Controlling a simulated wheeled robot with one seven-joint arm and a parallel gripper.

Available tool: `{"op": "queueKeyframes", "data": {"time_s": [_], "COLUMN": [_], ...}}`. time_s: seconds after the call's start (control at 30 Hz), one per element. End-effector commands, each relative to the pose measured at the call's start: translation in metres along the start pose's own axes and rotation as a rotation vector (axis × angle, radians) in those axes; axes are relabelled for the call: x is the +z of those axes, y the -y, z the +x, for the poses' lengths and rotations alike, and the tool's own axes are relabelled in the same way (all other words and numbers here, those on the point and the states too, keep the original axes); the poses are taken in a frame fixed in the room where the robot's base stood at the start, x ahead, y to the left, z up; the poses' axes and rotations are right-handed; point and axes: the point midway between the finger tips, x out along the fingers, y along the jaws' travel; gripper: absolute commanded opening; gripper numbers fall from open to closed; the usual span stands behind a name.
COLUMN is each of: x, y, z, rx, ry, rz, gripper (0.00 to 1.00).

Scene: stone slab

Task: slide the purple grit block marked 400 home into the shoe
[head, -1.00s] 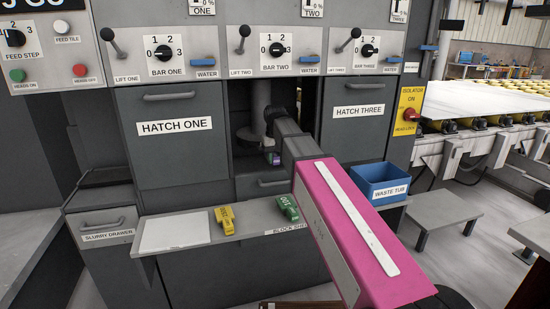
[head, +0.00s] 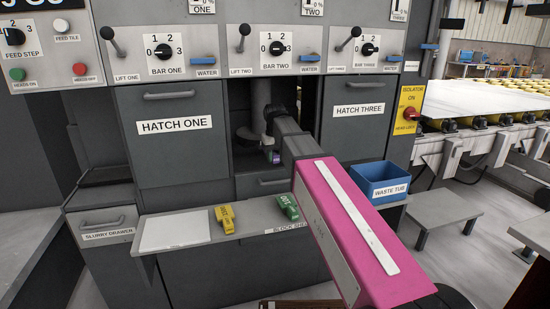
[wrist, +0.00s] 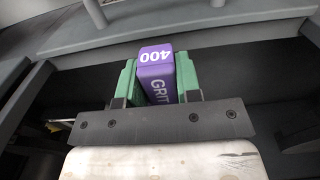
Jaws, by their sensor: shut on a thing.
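The purple grit block (wrist: 158,72), marked 400, sits between the two green fingers of my gripper (wrist: 155,64) in the wrist view. My gripper is shut on it, with the 400 end pointing away from the palm. In the head view, a small purple part of the block (head: 274,157) shows inside the open bay between hatch one and hatch three. My arm hides most of the gripper there. I cannot make out the shoe clearly in either view, nor whether the block touches it.
Hatch one (head: 174,148) and hatch three (head: 357,126) are closed on either side of the bay. On the shelf (head: 190,242) below lie a yellow block (head: 225,218) and a green block (head: 288,207). A blue waste tub (head: 378,184) stands at the right.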

Motion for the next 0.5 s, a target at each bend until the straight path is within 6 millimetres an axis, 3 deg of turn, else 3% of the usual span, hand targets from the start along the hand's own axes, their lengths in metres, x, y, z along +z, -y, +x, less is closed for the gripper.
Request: {"op": "queueKeyframes", "data": {"time_s": [0.5], "x": [-0.0119], "y": [0.0000], "z": [0.0001], "rx": [0.000], "ry": [-0.001], "rz": [0.000], "gripper": [0.00]}}
